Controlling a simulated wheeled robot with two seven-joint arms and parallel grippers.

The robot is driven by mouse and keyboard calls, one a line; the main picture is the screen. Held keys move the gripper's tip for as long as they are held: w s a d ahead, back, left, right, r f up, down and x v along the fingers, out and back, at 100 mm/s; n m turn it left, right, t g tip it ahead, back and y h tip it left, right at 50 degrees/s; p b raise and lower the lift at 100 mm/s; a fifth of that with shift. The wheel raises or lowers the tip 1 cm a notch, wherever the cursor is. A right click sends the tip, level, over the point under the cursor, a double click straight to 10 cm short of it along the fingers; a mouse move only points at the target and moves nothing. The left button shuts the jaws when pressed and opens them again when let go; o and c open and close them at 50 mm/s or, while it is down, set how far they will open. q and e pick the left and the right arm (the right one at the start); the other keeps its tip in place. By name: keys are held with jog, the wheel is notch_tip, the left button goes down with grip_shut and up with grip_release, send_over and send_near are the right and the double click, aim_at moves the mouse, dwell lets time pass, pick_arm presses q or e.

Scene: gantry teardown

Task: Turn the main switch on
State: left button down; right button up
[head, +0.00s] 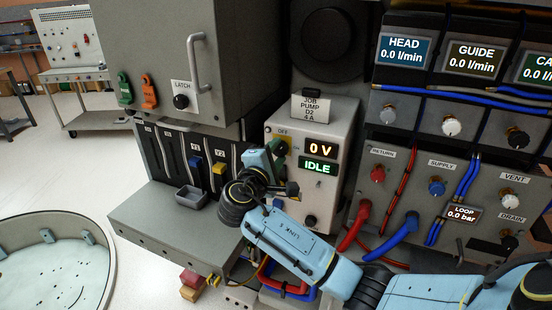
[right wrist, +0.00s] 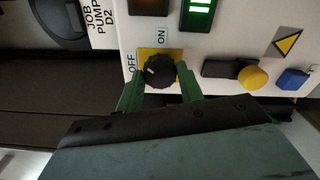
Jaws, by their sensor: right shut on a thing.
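The main switch is a black knob (right wrist: 158,69) on a yellow plate, with OFF lettered to its left and ON above it in the right wrist view. A small pale mark shows on the knob's left part, on the OFF side. My right gripper (right wrist: 159,86) has its green fingers on either side of the knob, shut on it. In the head view my right gripper (head: 276,152) is at the upper left of the white supply box (head: 318,130) and mostly hides the knob. The box's displays read 0 V (head: 320,149) and IDLE (head: 318,167). My left gripper is not in view.
A grey cabinet (head: 160,50) stands left of the box. A panel with red (head: 365,215) and blue hoses stands right.

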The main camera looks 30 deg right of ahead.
jog(key=m+b, duration=0.2)
jog(key=m, duration=0.1)
jog(key=m+b, duration=0.1)
jog(key=shift+f+m, duration=0.3)
jog(key=m+b, duration=0.4)
jog(key=shift+m, duration=0.3)
jog(key=shift+r+m+b, duration=0.15)
jog(key=shift+m+b, duration=0.55)
jog(key=shift+b, duration=0.15)
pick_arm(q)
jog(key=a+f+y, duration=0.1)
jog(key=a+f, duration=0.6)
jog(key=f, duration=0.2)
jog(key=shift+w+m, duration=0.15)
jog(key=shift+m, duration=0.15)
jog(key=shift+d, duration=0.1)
pick_arm(e)
jog(key=o, duration=0.9)
jog(key=shift+a+r, duration=0.1)
jog(key=shift+c, duration=0.2)
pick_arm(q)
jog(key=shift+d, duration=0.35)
pick_arm(e)
jog(key=shift+o, duration=0.7)
